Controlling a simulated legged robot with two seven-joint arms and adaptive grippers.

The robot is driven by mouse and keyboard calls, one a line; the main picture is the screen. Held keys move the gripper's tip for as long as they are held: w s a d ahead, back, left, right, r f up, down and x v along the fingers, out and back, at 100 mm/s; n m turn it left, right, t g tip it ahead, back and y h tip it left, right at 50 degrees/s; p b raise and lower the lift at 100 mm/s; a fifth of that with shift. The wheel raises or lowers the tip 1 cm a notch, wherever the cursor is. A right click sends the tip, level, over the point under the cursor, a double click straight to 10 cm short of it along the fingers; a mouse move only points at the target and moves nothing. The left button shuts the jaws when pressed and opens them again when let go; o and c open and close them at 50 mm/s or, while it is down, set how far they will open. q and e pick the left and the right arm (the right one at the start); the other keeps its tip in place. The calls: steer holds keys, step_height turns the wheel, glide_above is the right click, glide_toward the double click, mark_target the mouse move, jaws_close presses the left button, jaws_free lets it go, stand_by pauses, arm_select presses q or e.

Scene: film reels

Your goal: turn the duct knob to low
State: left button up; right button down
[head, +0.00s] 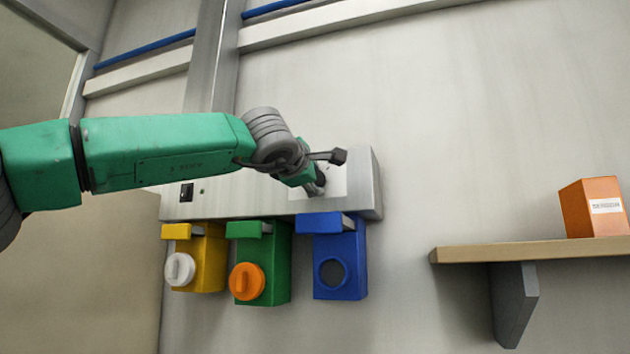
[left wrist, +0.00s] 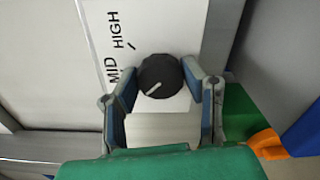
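The duct knob (left wrist: 160,76) is round and black with a white pointer line. In the left wrist view it sits on a white plate (left wrist: 180,30) marked HIGH and MID, with the print turned sideways. The pointer aims to the lower left of the picture, below MID; no LOW mark can be read. My left gripper (left wrist: 160,78) has its fingers apart, one on each side of the knob and close to it; contact is unclear. In the head view my left gripper (head: 322,178) is at the grey duct box (head: 365,180) and hides the knob. My right gripper is out of view.
Below the duct box hang a yellow box (head: 207,262) with a white knob, a green box (head: 278,265) with an orange knob, and a blue box (head: 350,240) with a dark round opening. A wooden shelf (head: 530,250) at right holds an orange carton (head: 590,208).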

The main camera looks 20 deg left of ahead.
arm_select(q)
steer(key=o, duration=0.4)
steer(key=shift+w+f, duration=0.1)
steer(key=shift+f, duration=0.25)
steer(key=shift+r, duration=0.1)
steer(key=shift+r, duration=0.1)
steer(key=s, duration=1.1)
steer(key=shift+s+a+f, duration=0.2)
steer(key=shift+s+a, duration=0.1)
steer(key=shift+a, duration=0.05)
steer(key=shift+d, duration=0.1)
